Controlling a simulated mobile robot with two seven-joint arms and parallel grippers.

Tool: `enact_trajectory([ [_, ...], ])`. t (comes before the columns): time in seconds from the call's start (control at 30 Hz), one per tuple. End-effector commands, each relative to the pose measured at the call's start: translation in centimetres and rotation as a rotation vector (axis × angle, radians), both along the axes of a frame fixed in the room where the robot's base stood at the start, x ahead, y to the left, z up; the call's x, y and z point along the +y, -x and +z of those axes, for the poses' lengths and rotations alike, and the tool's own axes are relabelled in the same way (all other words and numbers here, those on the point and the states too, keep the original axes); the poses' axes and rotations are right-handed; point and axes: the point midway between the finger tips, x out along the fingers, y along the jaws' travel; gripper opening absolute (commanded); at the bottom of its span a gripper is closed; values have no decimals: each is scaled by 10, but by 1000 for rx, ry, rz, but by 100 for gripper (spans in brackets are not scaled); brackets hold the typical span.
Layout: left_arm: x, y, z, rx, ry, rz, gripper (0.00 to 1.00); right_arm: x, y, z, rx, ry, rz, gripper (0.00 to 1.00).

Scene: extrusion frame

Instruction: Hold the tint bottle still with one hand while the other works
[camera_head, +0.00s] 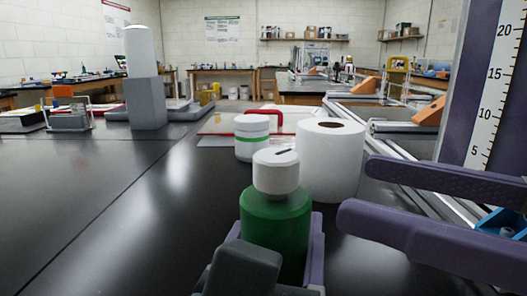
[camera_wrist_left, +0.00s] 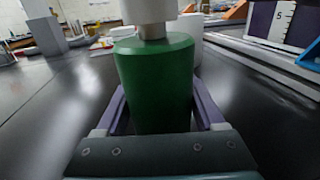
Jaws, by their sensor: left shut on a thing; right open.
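The tint bottle (camera_head: 275,225) is green with a white cap (camera_head: 276,172) that has a dark slot on top. It stands upright at the front centre of the head view. My left gripper (camera_head: 272,240) is shut on its body, with one purple finger on each side. In the left wrist view the green body (camera_wrist_left: 155,80) fills the space between the fingers (camera_wrist_left: 160,110), and a pale neck shows under the white cap (camera_wrist_left: 150,10). My right gripper (camera_head: 356,190) is open and empty, to the right of the bottle, its fingertips apart from it.
A white paper roll (camera_head: 330,165) stands close behind the bottle, beside a white tub with a green band (camera_head: 251,145). A ruler board (camera_head: 495,90) and metal extrusion rails (camera_head: 395,165) are at right.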

Motion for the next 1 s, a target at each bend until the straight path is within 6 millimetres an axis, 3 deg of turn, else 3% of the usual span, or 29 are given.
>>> enact_trajectory([
  [0.27, 0, 0, -1, 1, 0, 0, 6, 14, -9, 2, 27, -25, 7, 74],
  [0.8, 0, 0, -1, 1, 0, 0, 6, 86, -50, 2, 25, -23, 8, 74],
  [1.0, 0, 0, -1, 1, 0, 0, 6, 101, -59, 2, 27, -21, 7, 74],
])
